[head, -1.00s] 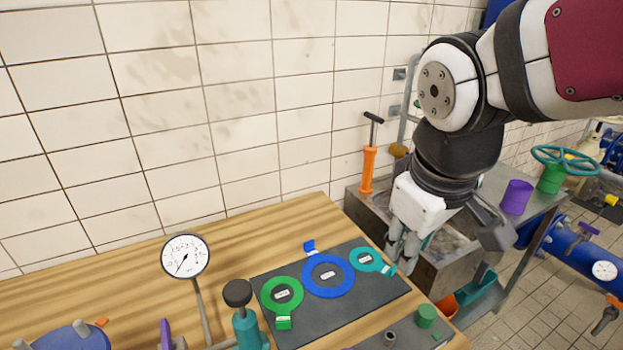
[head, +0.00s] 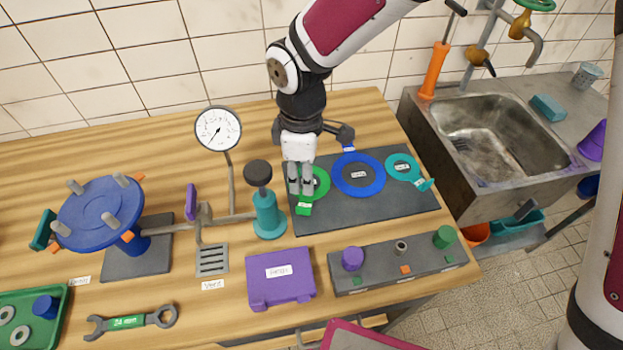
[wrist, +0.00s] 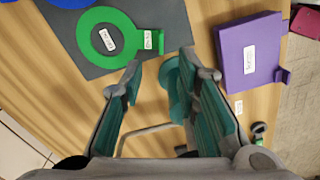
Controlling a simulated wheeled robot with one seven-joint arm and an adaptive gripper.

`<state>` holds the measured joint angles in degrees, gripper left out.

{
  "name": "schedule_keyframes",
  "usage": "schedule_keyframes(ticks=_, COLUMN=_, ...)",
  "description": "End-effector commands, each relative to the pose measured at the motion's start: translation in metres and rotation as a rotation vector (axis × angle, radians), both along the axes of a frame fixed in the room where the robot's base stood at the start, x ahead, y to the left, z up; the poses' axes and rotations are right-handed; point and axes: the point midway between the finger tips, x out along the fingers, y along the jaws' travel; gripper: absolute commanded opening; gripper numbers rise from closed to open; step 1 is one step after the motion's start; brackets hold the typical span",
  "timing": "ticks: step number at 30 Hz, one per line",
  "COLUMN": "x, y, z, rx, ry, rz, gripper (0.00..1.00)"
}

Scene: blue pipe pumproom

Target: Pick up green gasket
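The green gasket is a flat ring with a short tab, lying on the dark mat. It shows in the head view (head: 325,184) at the mat's left end and in the wrist view (wrist: 86,38) at upper left. My gripper (head: 300,192) hangs in front of the ring's left part in the head view and hides some of it. In the wrist view my gripper (wrist: 162,65) has its fingers apart with nothing held between them. The gasket's tab (wrist: 151,41) lies just beyond the fingertips; the ring is off to the left.
A blue gasket (head: 368,188) and a teal gasket (head: 410,174) lie farther right on the mat (head: 330,221). A teal pump-like piece with a black knob (head: 269,216) stands close left of my gripper. A purple box (head: 280,285) and a grey block with pegs (head: 378,277) lie in front.

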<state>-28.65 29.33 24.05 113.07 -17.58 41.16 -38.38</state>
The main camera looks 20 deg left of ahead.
Motion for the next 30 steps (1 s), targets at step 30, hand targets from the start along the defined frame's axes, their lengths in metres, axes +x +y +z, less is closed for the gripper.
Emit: schedule_keyframes(ticks=30, x=-0.002, y=0.002, z=-0.108, rx=0.0, ry=-0.002, rz=-0.003, gripper=0.29)
